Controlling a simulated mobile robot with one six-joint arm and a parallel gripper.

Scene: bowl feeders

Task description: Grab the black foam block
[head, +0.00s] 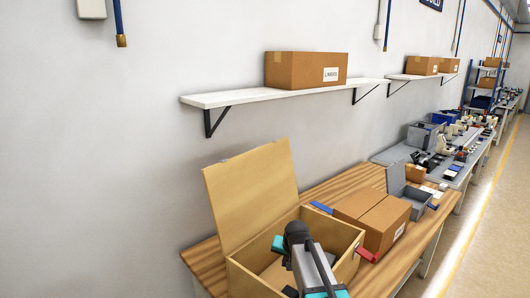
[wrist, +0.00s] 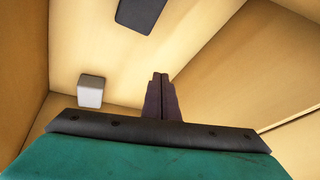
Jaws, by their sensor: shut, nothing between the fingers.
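In the wrist view, a dark block (wrist: 141,13), which looks like the black foam block, lies inside a wooden box at the top edge, partly cut off. My gripper (wrist: 160,78) is shut and empty, its fingertips below the dark block in the picture and apart from it. In the head view my arm reaches into the open wooden box (head: 250,265), and my fingertips are hidden there. A small dark patch shows low in the box, too little to identify.
A light grey block (wrist: 91,91) lies in the box, left of my fingers. The box's lid (head: 252,195) stands open at the back left. A cardboard box (head: 375,218) stands just right of it on the wooden bench (head: 205,261). A shelf (head: 230,97) hangs above.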

